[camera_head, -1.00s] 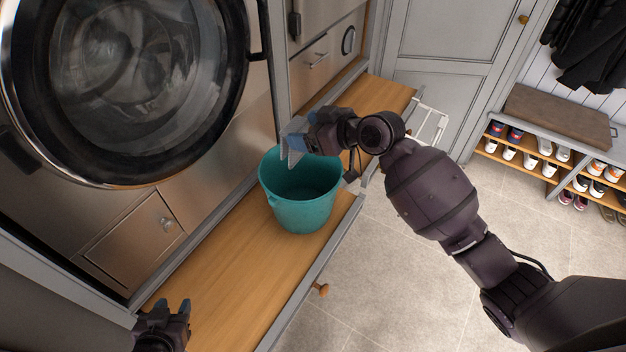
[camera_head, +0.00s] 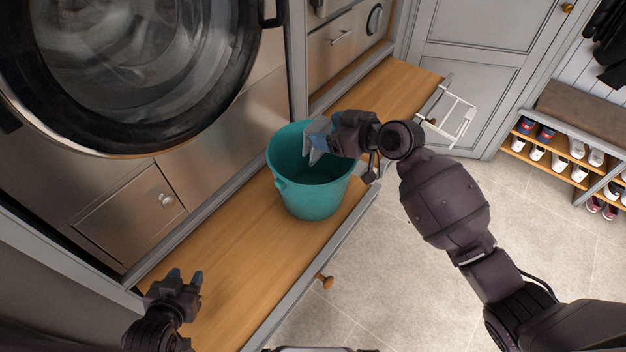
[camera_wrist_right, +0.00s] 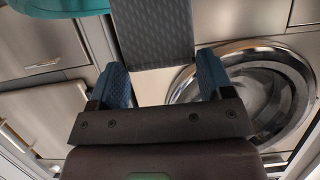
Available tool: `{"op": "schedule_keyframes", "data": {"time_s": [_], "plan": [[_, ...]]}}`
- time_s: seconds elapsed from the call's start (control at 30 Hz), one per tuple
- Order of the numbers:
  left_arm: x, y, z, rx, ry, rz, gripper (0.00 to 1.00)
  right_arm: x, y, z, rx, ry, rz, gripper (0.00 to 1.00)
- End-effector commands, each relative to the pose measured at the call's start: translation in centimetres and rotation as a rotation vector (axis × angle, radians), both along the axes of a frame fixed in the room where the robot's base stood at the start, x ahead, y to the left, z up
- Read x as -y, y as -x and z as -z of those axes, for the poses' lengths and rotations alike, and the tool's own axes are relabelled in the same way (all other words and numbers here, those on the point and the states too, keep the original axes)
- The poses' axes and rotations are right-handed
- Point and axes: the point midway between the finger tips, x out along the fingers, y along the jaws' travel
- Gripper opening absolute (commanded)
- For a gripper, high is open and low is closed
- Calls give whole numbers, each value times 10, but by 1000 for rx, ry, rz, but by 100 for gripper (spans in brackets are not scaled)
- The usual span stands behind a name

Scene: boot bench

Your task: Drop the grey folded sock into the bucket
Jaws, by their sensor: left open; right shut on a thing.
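The teal bucket (camera_head: 312,198) stands upright on the wooden bench. The grey folded sock (camera_head: 314,130) is held by my right gripper (camera_head: 320,143) above the bucket's opening near its back rim. The sock also shows in the right wrist view (camera_wrist_right: 152,32), between the two blue fingers of my right gripper (camera_wrist_right: 163,82), and part of the bucket (camera_wrist_right: 60,7) shows there at the top left. My left gripper (camera_head: 184,282) is open and empty over the near left part of the bench, apart from the bucket.
The wooden bench (camera_head: 235,255) is clear in front of the bucket. A washing machine (camera_head: 140,60) stands behind on the left. A white wire rack (camera_head: 452,115) is beyond the bench's far end. A shoe shelf (camera_head: 570,165) stands at the right, past open tiled floor.

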Motion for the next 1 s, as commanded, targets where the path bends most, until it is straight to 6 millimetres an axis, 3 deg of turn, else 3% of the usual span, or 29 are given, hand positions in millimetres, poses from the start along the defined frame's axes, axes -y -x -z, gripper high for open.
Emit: {"op": "schedule_keyframes", "data": {"time_s": [0.1,0.43,0.47,0.6,1.0], "plan": [[0,-1,8,0,1,1,43,0,0,11,-2,-2,1,51],[1,-3,6,9,1,3,43,0,0,12,0,-1,0,51],[1,-3,6,9,1,3,43,0,0,12,0,-1,0,78],[1,-3,6,10,1,3,43,0,0,12,1,-1,0,100],[1,1,9,1,2,0,43,10,5,9,1,2,1,100]]}}
